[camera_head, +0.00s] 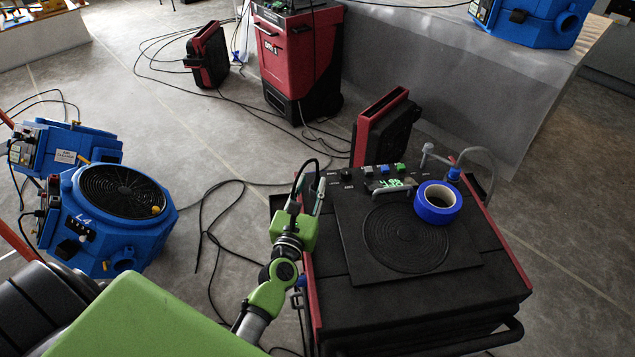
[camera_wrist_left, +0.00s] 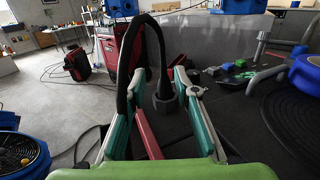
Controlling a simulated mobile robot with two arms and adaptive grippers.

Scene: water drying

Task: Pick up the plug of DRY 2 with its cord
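The near dryer (camera_head: 500,265) has a black top with red edges; I cannot read a DRY 2 label on it. My left gripper (camera_head: 308,186) is at the back left corner of its top, fingers pointing away from me. A black cord (camera_head: 311,162) arches over the fingers. In the left wrist view the cord (camera_wrist_left: 140,22) bends down to a flared black end, apparently the plug (camera_wrist_left: 165,102). This end hangs between the spread fingers, closer to the right one, with a gap to the left one. My right gripper is out of view.
A blue tape roll (camera_head: 437,203) and a small lit panel (camera_head: 390,184) are on the dryer's top. A red dryer marked 1 (camera_head: 283,60) stands behind. Blue blowers (camera_head: 110,215) stand at left. Loose black cords (camera_head: 215,215) lie on the floor, which has open room at left.

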